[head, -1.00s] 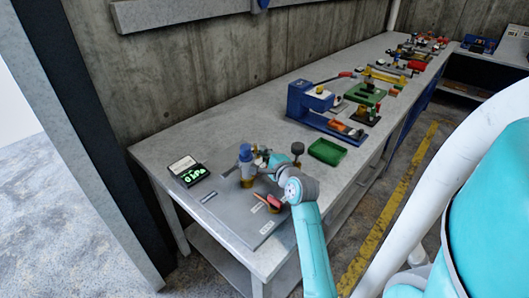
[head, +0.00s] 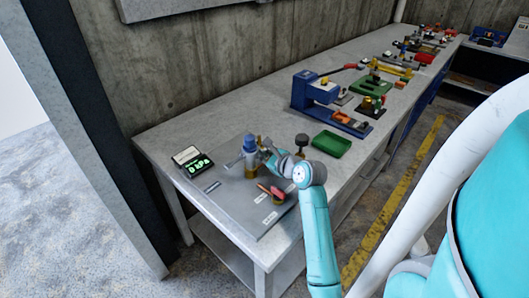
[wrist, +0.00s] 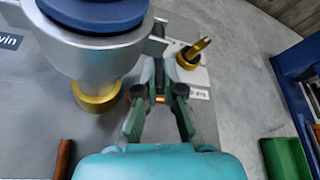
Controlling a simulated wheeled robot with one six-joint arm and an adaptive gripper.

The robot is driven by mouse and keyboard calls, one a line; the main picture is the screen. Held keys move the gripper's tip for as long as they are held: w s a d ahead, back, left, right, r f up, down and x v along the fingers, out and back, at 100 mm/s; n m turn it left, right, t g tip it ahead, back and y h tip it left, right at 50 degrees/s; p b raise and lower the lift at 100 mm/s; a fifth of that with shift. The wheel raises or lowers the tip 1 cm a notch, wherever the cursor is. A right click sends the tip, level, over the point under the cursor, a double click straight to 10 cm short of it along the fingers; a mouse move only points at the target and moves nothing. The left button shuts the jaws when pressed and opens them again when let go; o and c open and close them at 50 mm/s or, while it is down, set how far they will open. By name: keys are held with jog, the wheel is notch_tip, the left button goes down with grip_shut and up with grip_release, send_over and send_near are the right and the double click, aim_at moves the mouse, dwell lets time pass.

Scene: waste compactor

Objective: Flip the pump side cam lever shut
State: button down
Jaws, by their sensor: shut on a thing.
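The pump fitting (head: 250,150) is a grey body with a blue cap and grey side arms, standing on a grey plate near the bench's left end. In the wrist view its blue cap (wrist: 95,14) and a brass ring (wrist: 97,90) below it fill the upper left. My gripper (wrist: 158,68) is just right of the body, its fingers closed together on a small dark grey lever part (wrist: 157,42). It also shows in the head view (head: 266,151) against the fitting's right side. The fingers hide most of the lever, so I cannot tell its exact angle.
A red-handled part (head: 270,190) stands at the plate's front. A dark knob (head: 301,140) stands right of my gripper. A small display (head: 193,160) is at left. A green tray (head: 332,144) and a blue press (head: 318,97) stand farther along the bench.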

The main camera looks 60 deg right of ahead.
jog(key=shift+w+a+f+m+y, duration=0.1)
jog(key=shift+a+f+m+y, duration=0.15)
jog(key=shift+a+m+y, duration=0.45)
jog(key=c, duration=1.3)
grip_release()
jog(key=shift+d, duration=0.1)
